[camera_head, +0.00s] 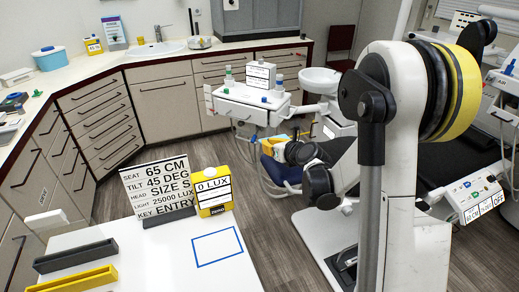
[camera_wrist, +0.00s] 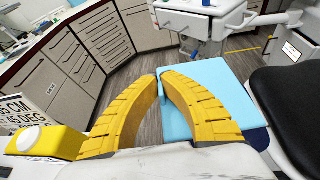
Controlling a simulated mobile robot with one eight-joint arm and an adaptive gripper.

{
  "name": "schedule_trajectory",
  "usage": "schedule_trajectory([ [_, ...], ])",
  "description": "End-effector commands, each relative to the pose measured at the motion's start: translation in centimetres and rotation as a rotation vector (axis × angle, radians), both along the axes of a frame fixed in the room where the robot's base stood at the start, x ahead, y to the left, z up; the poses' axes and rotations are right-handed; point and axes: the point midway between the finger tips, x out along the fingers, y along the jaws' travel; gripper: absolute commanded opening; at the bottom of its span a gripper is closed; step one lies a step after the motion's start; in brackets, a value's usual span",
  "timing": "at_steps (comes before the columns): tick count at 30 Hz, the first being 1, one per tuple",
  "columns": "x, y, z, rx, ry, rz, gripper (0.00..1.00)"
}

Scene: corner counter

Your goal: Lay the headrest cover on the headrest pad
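My gripper (camera_wrist: 160,76) has two yellow curved fingers whose tips come together on a light blue edge of the headrest cover. The cover (camera_wrist: 208,85) is a flat light blue sheet reaching right from the fingertips, partly behind the right finger. In the head view a small part of the cover (camera_head: 268,146) shows beside my dark wrist parts. A dark blue surface (camera_wrist: 257,138), perhaps the headrest pad, shows under the cover's near right edge. It also shows in the head view (camera_head: 282,171). I cannot tell whether cover and pad touch.
A black chair cushion (camera_wrist: 290,105) is close on the right in the wrist view. A white tray unit (camera_head: 248,103) with bottles stands beyond the gripper. A white table (camera_head: 150,262) with a settings sign (camera_head: 158,187) and a yellow meter (camera_head: 211,190) is at front left.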

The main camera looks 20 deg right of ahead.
Motion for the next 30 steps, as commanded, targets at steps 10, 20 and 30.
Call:
schedule_trajectory([
  [10,4.6,-5.5,-5.8,0.007,0.0,-0.084,0.0],
  [20,4.8,-5.6,-7.5,0.007,0.001,-0.088,0.0],
  [30,4.7,-5.3,-10.4,0.007,0.001,-0.088,0.0],
])
